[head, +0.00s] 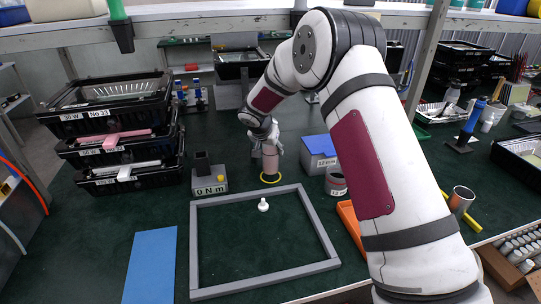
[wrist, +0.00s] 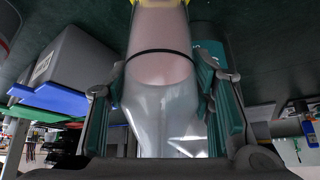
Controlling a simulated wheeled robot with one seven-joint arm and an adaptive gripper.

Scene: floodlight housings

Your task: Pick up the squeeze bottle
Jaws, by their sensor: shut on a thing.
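The squeeze bottle (head: 270,161) is translucent with a pinkish filling and stands upright near a yellow ring on the green table. In the wrist view the bottle (wrist: 163,70) fills the middle, with a thin dark band around it. My gripper (head: 266,146) is around the bottle from above and behind. In the wrist view the fingers of my gripper (wrist: 158,95) press on both sides of it. I cannot tell whether its base touches the table.
A grey square frame (head: 262,290) lies in front, with a small white piece (head: 263,205) inside. A grey block marked 0 Nm (head: 210,186) is left of the bottle. A blue-lidded grey box (head: 319,155) and a tin (head: 336,182) are right. Black trays (head: 110,110) are stacked left.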

